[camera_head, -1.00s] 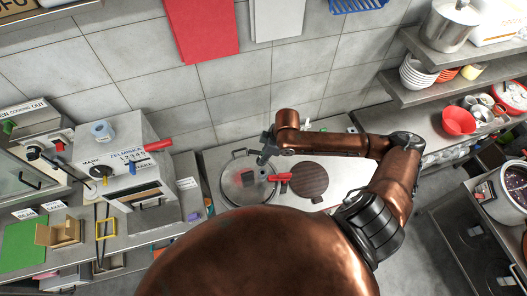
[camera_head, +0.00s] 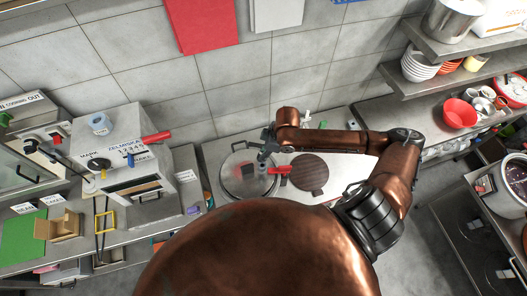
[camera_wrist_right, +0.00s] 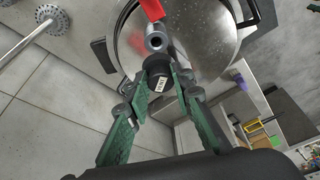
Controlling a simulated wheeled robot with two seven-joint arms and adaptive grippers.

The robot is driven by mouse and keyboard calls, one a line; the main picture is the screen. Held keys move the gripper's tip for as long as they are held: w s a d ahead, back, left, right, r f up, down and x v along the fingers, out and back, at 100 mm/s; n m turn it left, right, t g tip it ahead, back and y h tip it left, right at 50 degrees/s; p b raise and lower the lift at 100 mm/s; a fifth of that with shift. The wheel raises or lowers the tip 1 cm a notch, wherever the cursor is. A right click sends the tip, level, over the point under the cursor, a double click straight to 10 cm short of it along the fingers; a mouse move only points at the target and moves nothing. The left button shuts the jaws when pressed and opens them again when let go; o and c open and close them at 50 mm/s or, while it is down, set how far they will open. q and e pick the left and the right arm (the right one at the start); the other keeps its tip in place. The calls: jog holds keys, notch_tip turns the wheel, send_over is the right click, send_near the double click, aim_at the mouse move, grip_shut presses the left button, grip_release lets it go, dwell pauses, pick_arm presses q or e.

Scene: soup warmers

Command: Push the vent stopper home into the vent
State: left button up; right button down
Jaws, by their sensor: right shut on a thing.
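My right gripper (camera_wrist_right: 160,88) has its green fingers shut on a dark round vent stopper (camera_wrist_right: 157,66) with a white label. In the head view the right gripper (camera_head: 266,153) hangs over the pot lid. The vent looks to be the short grey tube (camera_wrist_right: 155,42) with an open round mouth, beside the red handle (camera_wrist_right: 151,9) on the steel lid (camera_wrist_right: 200,40). In the wrist view the stopper lies just below the tube's mouth and the mouth shows open. I cannot tell the size of the gap between them. My left gripper is not in view.
The pot lid (camera_head: 238,182) is on a light counter beside a round dark burner plate (camera_head: 309,174). A tiled wall (camera_head: 240,95) stands close behind. A grey machine (camera_head: 132,150) with a red lever is to the left. Shelves with dishes (camera_head: 418,66) are to the right.

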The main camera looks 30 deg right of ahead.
jog(key=shift+f+b, duration=0.4)
jog(key=shift+f, duration=0.85)
jog(key=shift+p, duration=0.6)
jog(key=shift+p, duration=0.45)
dwell(0.8)
jog(key=shift+f+b, duration=0.45)
jog(key=shift+f, duration=1.55)
jog(key=c, duration=1.6)
grip_release()
